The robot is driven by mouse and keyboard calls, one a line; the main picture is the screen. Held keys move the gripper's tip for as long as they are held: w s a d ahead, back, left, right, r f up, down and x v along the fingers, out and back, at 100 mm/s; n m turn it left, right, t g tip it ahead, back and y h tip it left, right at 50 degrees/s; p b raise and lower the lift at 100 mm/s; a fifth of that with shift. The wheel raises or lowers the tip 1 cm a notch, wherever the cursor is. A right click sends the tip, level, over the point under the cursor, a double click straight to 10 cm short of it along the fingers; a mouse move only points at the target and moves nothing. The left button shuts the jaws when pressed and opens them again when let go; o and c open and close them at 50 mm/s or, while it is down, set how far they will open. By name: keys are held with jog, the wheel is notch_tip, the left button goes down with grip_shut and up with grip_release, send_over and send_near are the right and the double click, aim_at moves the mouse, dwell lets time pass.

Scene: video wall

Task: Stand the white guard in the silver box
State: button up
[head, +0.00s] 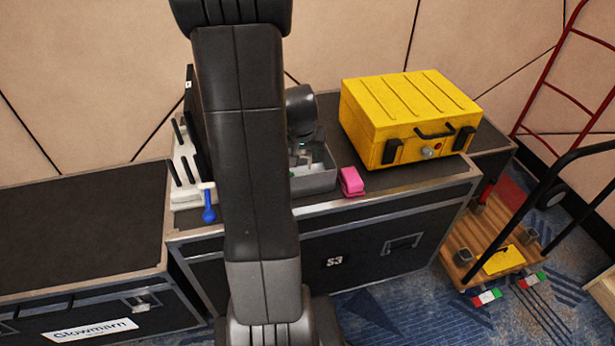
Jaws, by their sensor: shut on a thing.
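The silver box (316,178) is a grey, open-topped box on the black case, partly hidden behind my arm. My gripper (305,155) points down at the box's opening, with its jaws low at or inside the rim. It is shut on a small pale piece that looks like the white guard, mostly hidden by the jaws, my arm and the box wall. I cannot tell whether the guard touches the box floor or how upright it is.
A pink block (351,181) sits just right of the box, and a yellow case (408,112) stands beyond it. A white rack with black bars (184,172) and a blue tool (209,206) lie left of my arm.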

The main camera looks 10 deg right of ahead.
aim_at(303, 156)
jog(key=shift+f+b, duration=0.7)
jog(key=shift+f, duration=2.4)
jog(key=shift+f, duration=0.15)
jog(key=o, duration=1)
jog(key=shift+r, duration=0.25)
jog(key=p+v, duration=0.2)
jog(key=v, duration=1)
jog(key=shift+f, duration=0.1)
